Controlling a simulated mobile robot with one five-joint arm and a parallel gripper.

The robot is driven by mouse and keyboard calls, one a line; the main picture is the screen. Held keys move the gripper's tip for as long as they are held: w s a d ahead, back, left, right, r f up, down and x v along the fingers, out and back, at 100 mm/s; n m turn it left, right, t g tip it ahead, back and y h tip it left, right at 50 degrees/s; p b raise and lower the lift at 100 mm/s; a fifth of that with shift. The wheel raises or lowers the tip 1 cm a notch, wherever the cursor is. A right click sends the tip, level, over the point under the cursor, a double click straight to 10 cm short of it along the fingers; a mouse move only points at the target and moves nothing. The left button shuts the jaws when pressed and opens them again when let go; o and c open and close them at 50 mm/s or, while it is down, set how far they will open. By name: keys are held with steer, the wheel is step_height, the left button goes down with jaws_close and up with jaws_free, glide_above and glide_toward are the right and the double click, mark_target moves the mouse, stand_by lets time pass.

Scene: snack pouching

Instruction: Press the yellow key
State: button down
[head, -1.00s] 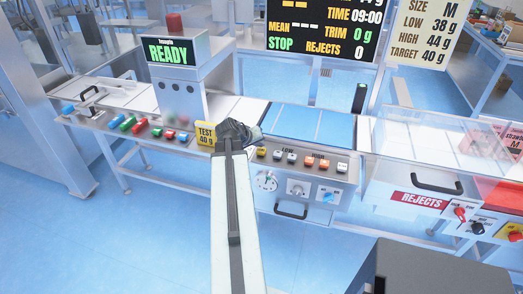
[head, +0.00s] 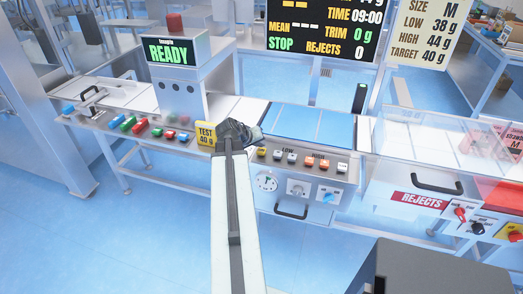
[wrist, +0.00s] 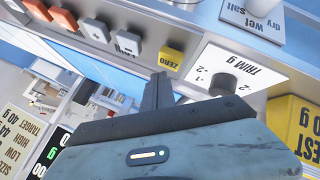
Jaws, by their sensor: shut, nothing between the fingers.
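The yellow key (head: 262,152) is at the left end of a row of keys on the front panel in the head view. In the wrist view the yellow key (wrist: 172,57) is marked ZERO and sits just beyond my fingertips. My gripper (wrist: 160,78) is shut and empty, its tips pointing towards the key, and a small gap seems to show between them. In the head view my gripper (head: 254,134) is just up and left of the key; the tips are hard to make out there.
White keys (head: 284,157) and orange keys (head: 317,163) continue right of the yellow key. The TRIM dial (wrist: 228,82) is close to my fingers in the wrist view. A yellow TEST 40 g block (head: 205,134) stands left of my gripper. The display reads READY (head: 170,51).

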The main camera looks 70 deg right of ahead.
mark_target(260, 151)
steer(key=shift+f, duration=0.15)
steer(key=shift+f+b, duration=0.3)
steer(key=shift+b, duration=0.15)
steer(key=shift+f+b, duration=0.55)
stand_by(0.4)
steer(key=shift+r, duration=0.15)
steer(key=shift+r+p, duration=0.85)
steer(key=shift+p, duration=0.15)
step_height(260, 151, up, 5)
steer(key=p, duration=0.5)
steer(key=shift+r, duration=0.1)
stand_by(0.4)
